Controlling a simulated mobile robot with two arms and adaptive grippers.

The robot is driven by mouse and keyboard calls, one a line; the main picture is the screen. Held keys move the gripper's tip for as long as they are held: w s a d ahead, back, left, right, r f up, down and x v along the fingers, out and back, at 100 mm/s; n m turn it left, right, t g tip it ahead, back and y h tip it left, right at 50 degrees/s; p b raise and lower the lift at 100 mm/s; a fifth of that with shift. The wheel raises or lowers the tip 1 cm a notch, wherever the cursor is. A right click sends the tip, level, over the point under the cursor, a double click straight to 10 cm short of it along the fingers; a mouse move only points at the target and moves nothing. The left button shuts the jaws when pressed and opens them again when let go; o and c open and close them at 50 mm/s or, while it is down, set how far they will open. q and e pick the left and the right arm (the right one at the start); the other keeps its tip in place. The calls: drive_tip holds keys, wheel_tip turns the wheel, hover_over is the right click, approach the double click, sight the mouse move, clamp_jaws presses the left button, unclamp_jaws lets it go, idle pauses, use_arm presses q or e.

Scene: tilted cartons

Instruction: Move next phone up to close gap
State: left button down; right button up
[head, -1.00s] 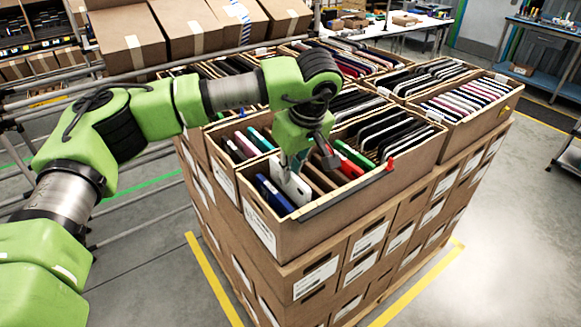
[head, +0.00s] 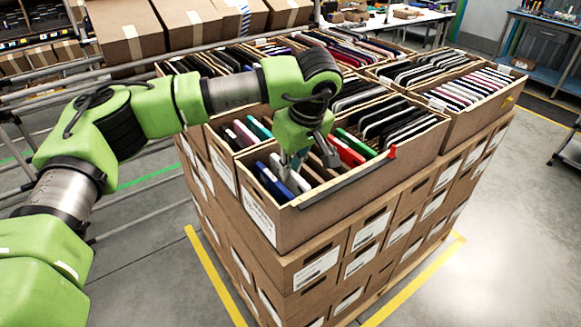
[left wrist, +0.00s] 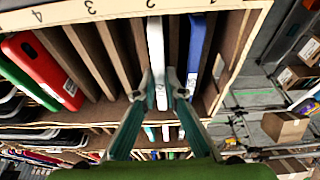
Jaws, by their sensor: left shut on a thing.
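My left gripper (head: 303,160) reaches down into the front carton (head: 330,208). It is shut on a white phone (left wrist: 157,62), which stands on edge among cardboard dividers in the left wrist view. In the head view the white phone (head: 299,181) is partly hidden by the fingers. A blue phone (left wrist: 197,45) stands just right of it in the wrist view, and also shows in the head view (head: 271,184). A red phone (left wrist: 40,68) and a green phone (left wrist: 24,86) stand at the left of the wrist view, beyond several dividers. My right gripper is out of view.
The carton rim (left wrist: 120,10) carries slot numbers. A red clip (head: 392,152) sits on the carton's right edge. Neighbouring cartons (head: 480,110) full of phones stand close behind. Metal rails (head: 60,90) run at the left; the floor at the right is clear.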

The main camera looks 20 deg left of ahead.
use_arm(q)
drive_tip(key=shift+f, duration=0.25)
idle(0.3)
idle(0.4)
drive_tip(key=c, duration=2)
unclamp_jaws()
drive_tip(key=v, duration=1.2)
drive_tip(key=shift+r, duration=0.1)
